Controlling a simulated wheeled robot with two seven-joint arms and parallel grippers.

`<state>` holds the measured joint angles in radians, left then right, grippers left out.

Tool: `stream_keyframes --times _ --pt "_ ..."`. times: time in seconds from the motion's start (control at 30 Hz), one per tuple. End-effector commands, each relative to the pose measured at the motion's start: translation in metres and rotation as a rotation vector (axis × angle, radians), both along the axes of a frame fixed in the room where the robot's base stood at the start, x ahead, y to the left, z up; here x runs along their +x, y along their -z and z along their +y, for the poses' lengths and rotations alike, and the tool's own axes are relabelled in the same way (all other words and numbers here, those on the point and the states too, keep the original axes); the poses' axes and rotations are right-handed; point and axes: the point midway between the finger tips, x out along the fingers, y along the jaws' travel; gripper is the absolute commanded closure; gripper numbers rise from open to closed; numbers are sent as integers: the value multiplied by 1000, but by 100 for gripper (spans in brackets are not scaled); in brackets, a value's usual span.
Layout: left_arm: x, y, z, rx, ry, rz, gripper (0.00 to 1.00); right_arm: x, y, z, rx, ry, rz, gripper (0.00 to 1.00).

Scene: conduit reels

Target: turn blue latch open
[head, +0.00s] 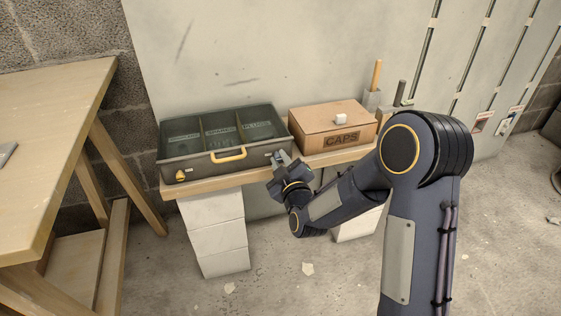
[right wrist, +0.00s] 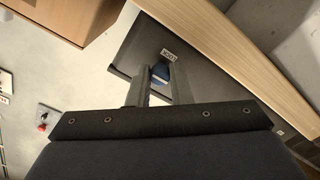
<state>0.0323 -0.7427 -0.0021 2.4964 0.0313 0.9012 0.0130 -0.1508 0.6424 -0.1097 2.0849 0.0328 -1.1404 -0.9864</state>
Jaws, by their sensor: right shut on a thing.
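A dark grey case (head: 172,155) with a clear, compartmented lid sits on a wooden shelf. A yellow latch (head: 181,176) is at its front left and a yellow handle (head: 229,155) at the middle. My right gripper (head: 279,160) is at the case's front right corner. In the right wrist view, the blue latch (right wrist: 160,72) sits on the dark case front beside a small white label (right wrist: 168,54). My right gripper's fingers (right wrist: 160,85) are shut on the latch, one on each side. In the head view the gripper hides the latch. My left gripper is not in view.
Wooden-handled tools stand further right. The shelf (head: 210,184) rests on pale blocks. A wooden table (head: 60,130) is at the left.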

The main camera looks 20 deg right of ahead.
Motion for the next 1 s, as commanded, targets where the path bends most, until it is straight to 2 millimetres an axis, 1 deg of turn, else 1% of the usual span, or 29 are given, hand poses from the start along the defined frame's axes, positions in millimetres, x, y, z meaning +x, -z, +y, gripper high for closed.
stream_keyframes --times 0.03,0.17,0.2,0.43,0.53,0.67,0.8,0.9,1.0 --pt "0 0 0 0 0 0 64 0 0 -1 -1 1 0 79" --pt "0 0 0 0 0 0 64 0 0 0 0 1 0 62" --pt "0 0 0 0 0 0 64 0 0 0 0 1 -1 60" --pt "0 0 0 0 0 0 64 0 0 0 1 0 0 60" --pt "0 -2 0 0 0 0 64 -5 0 0 1 -1 2 60" --pt "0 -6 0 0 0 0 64 -23 -1 -1 0 -1 3 60" --pt "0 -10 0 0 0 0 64 -48 -1 -1 1 -1 2 60" --pt "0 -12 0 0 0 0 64 -63 0 -2 1 -1 2 60" --pt "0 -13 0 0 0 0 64 -73 0 -2 1 0 1 60"
